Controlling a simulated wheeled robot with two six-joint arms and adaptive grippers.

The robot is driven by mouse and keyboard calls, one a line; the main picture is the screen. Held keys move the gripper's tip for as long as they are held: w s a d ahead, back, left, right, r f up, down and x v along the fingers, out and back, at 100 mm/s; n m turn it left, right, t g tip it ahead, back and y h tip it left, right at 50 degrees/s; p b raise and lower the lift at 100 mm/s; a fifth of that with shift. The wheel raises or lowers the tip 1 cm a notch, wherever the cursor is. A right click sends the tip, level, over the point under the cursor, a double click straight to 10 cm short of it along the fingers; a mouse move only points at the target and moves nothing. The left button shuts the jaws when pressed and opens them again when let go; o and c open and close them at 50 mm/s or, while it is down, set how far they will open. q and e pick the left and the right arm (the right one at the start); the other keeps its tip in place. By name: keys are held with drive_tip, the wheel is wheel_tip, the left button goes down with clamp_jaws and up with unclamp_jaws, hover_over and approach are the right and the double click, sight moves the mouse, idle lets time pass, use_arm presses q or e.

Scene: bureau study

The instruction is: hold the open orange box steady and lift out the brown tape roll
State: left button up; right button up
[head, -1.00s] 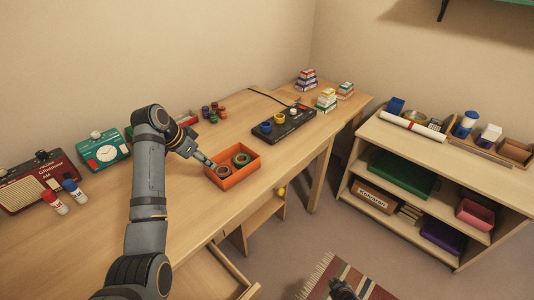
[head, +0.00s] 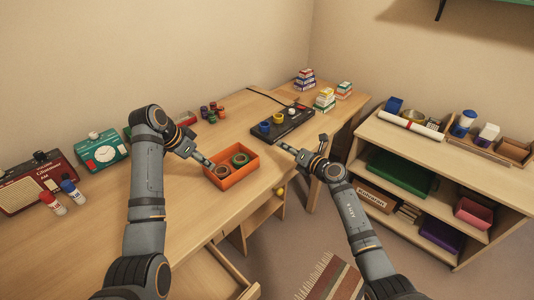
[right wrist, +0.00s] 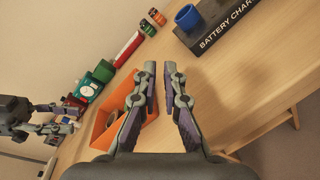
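The open orange box (head: 232,181) sits on the desk near its front edge. The brown tape roll (head: 222,171) lies inside at the left, beside a green tape roll (head: 240,159). My left gripper (head: 207,162) is at the box's left wall; whether it touches is unclear. The right wrist view shows its fingers (right wrist: 70,118) apart with nothing visibly between them. My right gripper (head: 284,148) is right of the box, above the desk's front edge, and empty. Its fingers (right wrist: 160,66) are apart in the right wrist view, where they partly hide the orange box (right wrist: 103,121).
A black battery charger (head: 290,132) with blue and yellow rings stands behind the box. Red and green small items (head: 211,113), a green device (head: 103,151), a radio (head: 40,183) and glue sticks (head: 72,191) are to the left. A shelf unit (head: 445,150) stands at right.

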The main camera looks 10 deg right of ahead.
drive_tip(key=s+a+n+g, duration=0.1)
drive_tip(key=a+n, duration=0.1)
drive_tip(key=n, duration=0.1)
drive_tip(key=a+n+g, duration=0.1)
drive_tip(key=a+n, duration=0.1)
drive_tip(key=n, duration=0.1)
drive_tip(key=s+a+r+n+g, duration=0.1)
drive_tip(key=a+n, duration=0.1)
drive_tip(key=n, duration=0.1)
drive_tip(key=shift+s+a, duration=0.3)
drive_tip(key=shift+a, duration=0.1)
drive_tip(key=shift+s+a+n+h, duration=0.15)
drive_tip(key=shift+s+n+h, duration=0.15)
drive_tip(key=shift+n, duration=0.4)
drive_tip(key=x, duration=1)
drive_tip(key=shift+w+a+f, duration=0.15)
drive_tip(key=shift+a+f, duration=0.05)
drive_tip(key=shift+f, duration=0.05)
clamp_jaws()
use_arm(q)
drive_tip(key=shift+o, duration=0.5)
